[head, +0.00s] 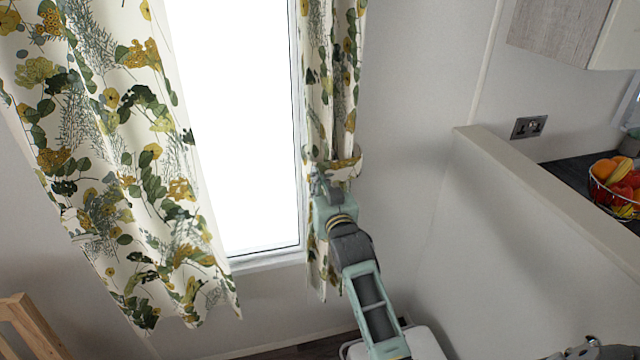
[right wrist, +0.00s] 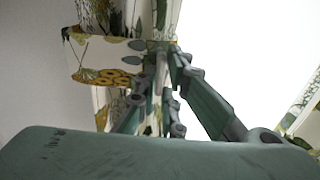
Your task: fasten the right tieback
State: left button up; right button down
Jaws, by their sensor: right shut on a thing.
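The right curtain (head: 326,75) hangs gathered into a narrow bundle at the right side of the window. The right tieback (head: 345,168), a band in the same leaf-and-flower print, passes around the front of the bundle at about mid-height. It also shows in the right wrist view (right wrist: 100,62), running from the left toward my fingertips. My right gripper (head: 318,182) is at the tieback's left part, beside the window edge, and is shut on it. Its fingertips (right wrist: 163,47) meet at the band's end in the right wrist view. Whether the ends are joined is hidden. My left gripper is out of view.
The left curtain (head: 105,170) hangs wide and loose over the window's left side. A half-height partition (head: 540,210) stands to the right, with a fruit basket (head: 618,185) on the dark counter behind it. A wooden chair part (head: 30,325) is at the lower left.

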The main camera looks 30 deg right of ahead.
jog(key=c, duration=1.9)
grip_release()
jog(key=shift+o, duration=0.2)
jog(key=v, duration=1.2)
jog(key=shift+f, duration=0.1)
